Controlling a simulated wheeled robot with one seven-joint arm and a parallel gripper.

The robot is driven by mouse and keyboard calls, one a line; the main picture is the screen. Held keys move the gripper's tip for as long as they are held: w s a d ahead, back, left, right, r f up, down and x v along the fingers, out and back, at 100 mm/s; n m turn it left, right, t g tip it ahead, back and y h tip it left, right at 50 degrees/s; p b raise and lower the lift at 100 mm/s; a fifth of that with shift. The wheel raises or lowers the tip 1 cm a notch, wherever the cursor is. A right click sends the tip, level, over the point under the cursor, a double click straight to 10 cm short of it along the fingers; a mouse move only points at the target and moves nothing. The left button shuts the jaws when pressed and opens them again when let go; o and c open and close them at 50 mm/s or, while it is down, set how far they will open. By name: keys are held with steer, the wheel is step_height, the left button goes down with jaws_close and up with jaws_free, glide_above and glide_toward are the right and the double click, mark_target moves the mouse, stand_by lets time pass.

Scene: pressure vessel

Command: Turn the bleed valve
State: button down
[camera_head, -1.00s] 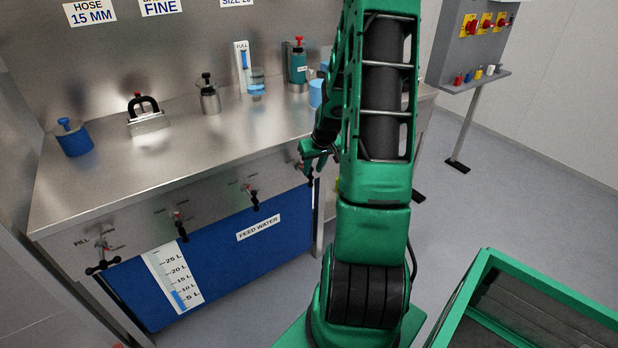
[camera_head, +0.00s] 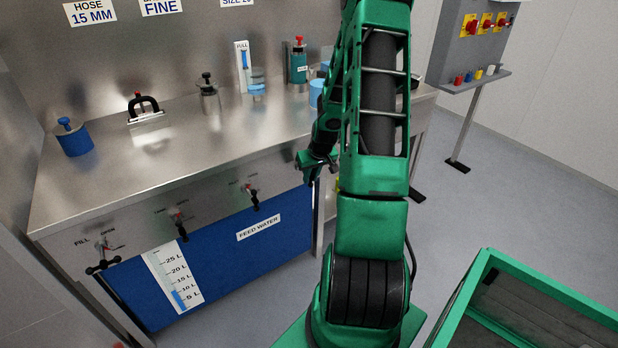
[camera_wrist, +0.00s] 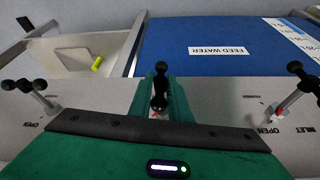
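A row of small lever valves with black handles runs along the front of the steel bench. My gripper (camera_head: 310,167) is at the right end of this row in the head view. In the wrist view, my gripper (camera_wrist: 160,95) has its two green fingers close together on either side of a black valve handle (camera_wrist: 160,72), and they look shut on it. The label of this valve is hidden behind my gripper, so I cannot read whether it says bleed. The inlet valve (camera_wrist: 289,95) stands to its right in the wrist view, and another valve (camera_wrist: 32,92) to its left.
The blue feed water tank (camera_head: 220,262) is below the valves. The steel bench top (camera_head: 185,165) carries a blue pot, a clamp and several bottles. A green-rimmed bin (camera_head: 545,292) stands at the right, and a switch panel (camera_head: 478,45) at the back right.

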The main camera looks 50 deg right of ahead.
steer(key=shift+y, duration=0.3)
steer(key=y, duration=0.1)
steer(key=t+y, duration=0.1)
steer(key=m+y, duration=0.1)
steer(key=y, duration=0.1)
steer(key=shift+s+d+f, duration=0.1)
steer(key=shift+s+d, duration=0.05)
steer(key=shift+d, duration=0.1)
steer(key=t+y, duration=0.1)
steer(key=y, duration=0.1)
steer(key=m+t+y, duration=0.1)
steer(key=y, duration=0.2)
steer(key=shift+f, duration=0.15)
steer(key=m+t+y, duration=0.1)
steer(key=y, duration=0.2)
steer(key=shift+f, duration=0.1)
steer(key=shift+m+t+y, duration=0.5)
steer(key=shift+t+y, duration=0.4)
steer(key=shift+y, duration=0.5)
steer(key=c, duration=1.8)
jaws_free()
steer(key=shift+f, duration=0.1)
